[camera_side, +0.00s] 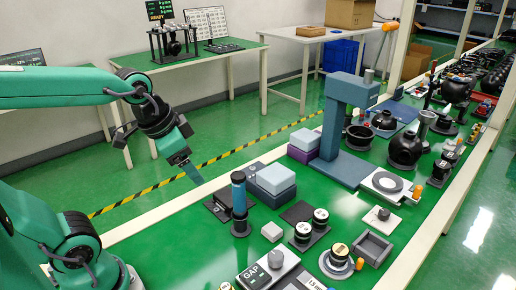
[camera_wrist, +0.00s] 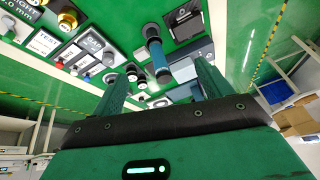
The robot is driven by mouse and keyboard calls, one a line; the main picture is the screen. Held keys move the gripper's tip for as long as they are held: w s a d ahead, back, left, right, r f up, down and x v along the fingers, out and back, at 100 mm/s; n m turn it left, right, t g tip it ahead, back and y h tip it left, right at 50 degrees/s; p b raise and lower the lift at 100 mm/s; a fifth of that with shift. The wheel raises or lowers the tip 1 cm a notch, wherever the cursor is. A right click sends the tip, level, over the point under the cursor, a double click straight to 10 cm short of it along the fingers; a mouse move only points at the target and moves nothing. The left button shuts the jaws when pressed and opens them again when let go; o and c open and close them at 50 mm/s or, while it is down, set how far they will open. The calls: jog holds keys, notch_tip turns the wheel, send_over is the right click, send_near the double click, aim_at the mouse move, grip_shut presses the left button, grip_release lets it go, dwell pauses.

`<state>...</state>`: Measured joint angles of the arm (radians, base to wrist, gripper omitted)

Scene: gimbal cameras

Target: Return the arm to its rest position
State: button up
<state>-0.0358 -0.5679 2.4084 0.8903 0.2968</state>
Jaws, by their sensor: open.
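My gripper (camera_side: 190,171) hangs in the air at the left of the side view, over the back edge of the green bench, pointing down and to the right. In the wrist view its two green fingers (camera_wrist: 160,74) stand apart and nothing is held. A blue-and-black upright cylinder (camera_side: 239,200) stands on the bench to the right of my gripper. In the wrist view the blue cylinder (camera_wrist: 157,55) shows beyond and between the fingers, clear of them. My arm reaches in from the left, raised above the bench.
A grey-blue column (camera_side: 343,130) rises from the bench, with stacked boxes (camera_side: 276,178) beside it. Weights (camera_side: 302,232), a GAP gauge box (camera_side: 270,271) and a grey tray (camera_side: 371,248) fill the front.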

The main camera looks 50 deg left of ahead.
jog(key=shift+s+d+r+n+t, duration=0.1)
jog(key=shift+s+d+n+t, duration=0.15)
jog(key=shift+s+n, duration=0.55)
jog(key=shift+s+d+r+n+t, duration=0.1)
jog(key=shift+s+d+n+t, duration=0.1)
jog(key=shift+s+n, duration=0.6)
